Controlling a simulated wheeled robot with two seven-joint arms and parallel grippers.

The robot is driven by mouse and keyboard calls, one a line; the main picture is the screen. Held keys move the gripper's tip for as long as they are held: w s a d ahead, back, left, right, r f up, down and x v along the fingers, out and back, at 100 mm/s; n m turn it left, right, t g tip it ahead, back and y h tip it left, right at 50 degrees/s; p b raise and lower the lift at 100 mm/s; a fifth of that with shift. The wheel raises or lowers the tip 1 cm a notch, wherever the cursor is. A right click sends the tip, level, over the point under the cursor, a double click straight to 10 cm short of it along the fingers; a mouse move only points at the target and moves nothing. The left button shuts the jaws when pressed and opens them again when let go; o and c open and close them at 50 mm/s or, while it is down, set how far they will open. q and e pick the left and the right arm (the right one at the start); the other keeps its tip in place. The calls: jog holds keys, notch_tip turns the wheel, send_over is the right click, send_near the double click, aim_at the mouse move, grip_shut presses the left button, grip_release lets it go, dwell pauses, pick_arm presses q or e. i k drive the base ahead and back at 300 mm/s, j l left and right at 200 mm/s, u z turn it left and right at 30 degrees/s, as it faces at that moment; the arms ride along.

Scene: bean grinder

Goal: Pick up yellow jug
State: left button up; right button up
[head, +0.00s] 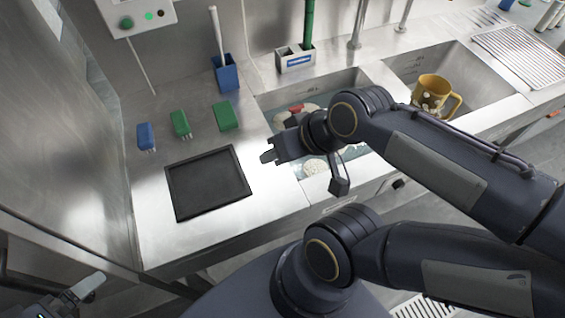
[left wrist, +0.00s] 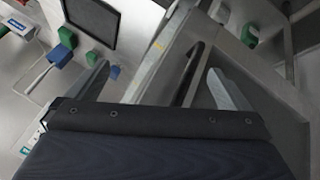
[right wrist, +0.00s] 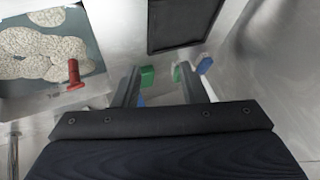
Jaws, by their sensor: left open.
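The yellow jug (head: 430,88) stands in the right-hand sink basin in the head view, with its handle toward the right and pale bits on its side. It shows in neither wrist view. My right gripper (head: 268,156) is over the counter edge between the black tray and the left basin, well to the left of the jug. In the right wrist view its fingers (right wrist: 160,84) are apart with nothing held. My left gripper (head: 88,288) is at the lower left of the head view, far from the jug. Its fingers (left wrist: 158,82) are spread and empty.
A black tray (head: 208,182) lies on the steel counter. Blue (head: 146,136) and green (head: 224,116) brushes lie behind it. The left basin (head: 318,168) holds water, pale lumps and a red-handled thing (right wrist: 74,76). My right arm crosses in front of both basins. A drying rack (head: 520,55) lies right.

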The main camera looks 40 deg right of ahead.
aim_at(430, 93)
jog(key=k+l+z, duration=0.15)
jog(key=k+z, duration=0.15)
jog(key=k+l+z, duration=0.25)
jog(key=z, duration=1.45)
jog(key=i+l+u, duration=0.1)
jog(key=i+l, duration=0.2)
jog(key=i+l+u, duration=0.1)
jog(key=i+l, duration=0.2)
jog(key=i+l+u, duration=0.1)
jog(key=i+l, duration=0.2)
jog(key=l, duration=0.2)
jog(key=i+l+u, duration=0.1)
jog(key=i+l, duration=0.15)
jog(key=l, duration=0.2)
jog(key=i+l+u, duration=0.1)
jog(key=i+l, duration=0.15)
jog(key=l, duration=0.2)
jog(key=l+u, duration=0.3)
jog(key=l, duration=0.2)
jog(key=l+u, duration=0.25)
jog(key=l, duration=0.2)
